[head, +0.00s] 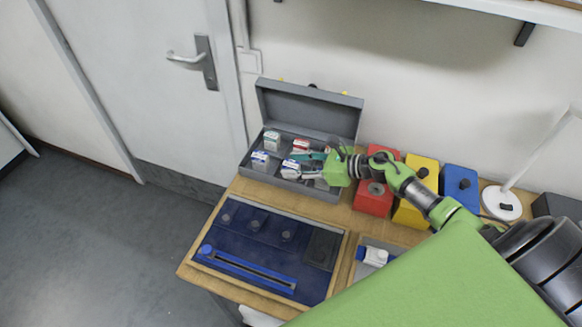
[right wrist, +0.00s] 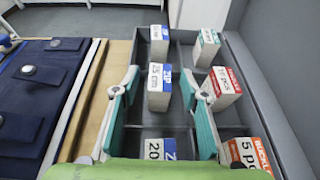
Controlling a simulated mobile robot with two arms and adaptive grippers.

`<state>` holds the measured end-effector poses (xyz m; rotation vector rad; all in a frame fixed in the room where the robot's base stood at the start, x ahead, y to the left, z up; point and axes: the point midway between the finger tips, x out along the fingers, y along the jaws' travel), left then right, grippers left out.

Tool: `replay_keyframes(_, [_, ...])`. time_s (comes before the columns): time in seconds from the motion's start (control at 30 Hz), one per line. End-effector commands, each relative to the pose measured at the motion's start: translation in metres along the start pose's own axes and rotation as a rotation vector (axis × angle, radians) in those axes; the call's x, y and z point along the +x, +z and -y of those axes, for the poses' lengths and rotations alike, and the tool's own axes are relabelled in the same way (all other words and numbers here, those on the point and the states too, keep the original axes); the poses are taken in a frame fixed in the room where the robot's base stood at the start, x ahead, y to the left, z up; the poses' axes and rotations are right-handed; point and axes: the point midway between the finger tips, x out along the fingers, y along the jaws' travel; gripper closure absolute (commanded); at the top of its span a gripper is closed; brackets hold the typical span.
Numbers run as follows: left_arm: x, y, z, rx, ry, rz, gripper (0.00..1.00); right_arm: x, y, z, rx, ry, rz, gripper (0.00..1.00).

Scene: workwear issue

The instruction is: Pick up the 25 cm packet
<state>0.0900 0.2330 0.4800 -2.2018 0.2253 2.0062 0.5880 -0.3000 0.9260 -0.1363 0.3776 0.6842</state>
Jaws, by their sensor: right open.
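The 25 cm packet (right wrist: 158,88) is a small white box with a blue stripe, standing in a compartment of the open grey case (head: 294,190). It also shows in the head view (head: 290,169). My right gripper (right wrist: 160,92) is open, with its teal-padded fingers on either side of this packet and gaps on both sides in the picture. It also shows over the case in the head view (head: 305,165). Whether the fingertips reach down to the packet's height is hard to tell. My left gripper is not in view.
Other packets stand close by: a blue-striped one (right wrist: 159,40), a 20 one (right wrist: 155,149), a green one (right wrist: 207,46), a red one (right wrist: 222,86) and an orange one (right wrist: 246,153). The case lid (head: 310,112) stands open behind. A blue mat (head: 265,245) lies in front.

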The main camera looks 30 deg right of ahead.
Motion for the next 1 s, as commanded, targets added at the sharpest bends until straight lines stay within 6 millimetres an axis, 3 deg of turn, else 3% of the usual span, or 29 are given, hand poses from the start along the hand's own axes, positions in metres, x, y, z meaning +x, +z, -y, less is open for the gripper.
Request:
replay_keyframes(0.17, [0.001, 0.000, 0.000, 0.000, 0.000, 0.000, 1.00, 0.000, -0.001, 0.000, 0.000, 0.000, -0.001, 0.60])
replay_keyframes(0.33, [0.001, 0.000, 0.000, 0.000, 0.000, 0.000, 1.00, 0.000, -0.001, 0.000, 0.000, 0.000, -0.001, 0.99])
replay_keyframes(0.77, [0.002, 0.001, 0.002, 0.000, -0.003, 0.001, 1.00, -0.001, 0.001, 0.000, -0.001, 0.000, 0.000, 1.00])
replay_keyframes(1.0, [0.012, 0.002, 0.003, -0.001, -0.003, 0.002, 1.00, -0.008, 0.018, 0.001, -0.007, 0.001, -0.001, 1.00])
